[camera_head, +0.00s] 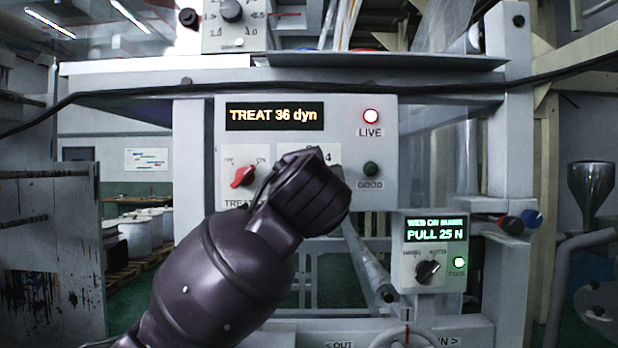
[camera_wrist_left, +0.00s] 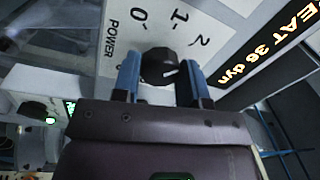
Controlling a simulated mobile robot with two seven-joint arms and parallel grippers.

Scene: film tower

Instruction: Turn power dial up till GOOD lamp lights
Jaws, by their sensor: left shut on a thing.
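The power dial (camera_wrist_left: 158,66) is a black knob with a white pointer mark, on a white plate with 0, 1 and 2 in the left wrist view. My left gripper (camera_head: 318,186) is shut on it, one blue finger on each side. The pointer mark points right in that view, seemingly past the 2; its exact reading is unclear. In the head view my gripper hides the dial. The GOOD lamp (camera_head: 371,169) is dark green and unlit. The LIVE lamp (camera_head: 371,116) above it is lit. The display (camera_head: 274,116) reads TREAT 36 dyn. My right gripper is not in view.
A red treat switch (camera_head: 242,177) sits left of my gripper on the same panel. A lower box (camera_head: 434,250) at right shows PULL 25 N, with a black selector (camera_head: 428,271) and a lit green lamp (camera_head: 459,262). A dark cable (camera_head: 450,88) runs across above the panel.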

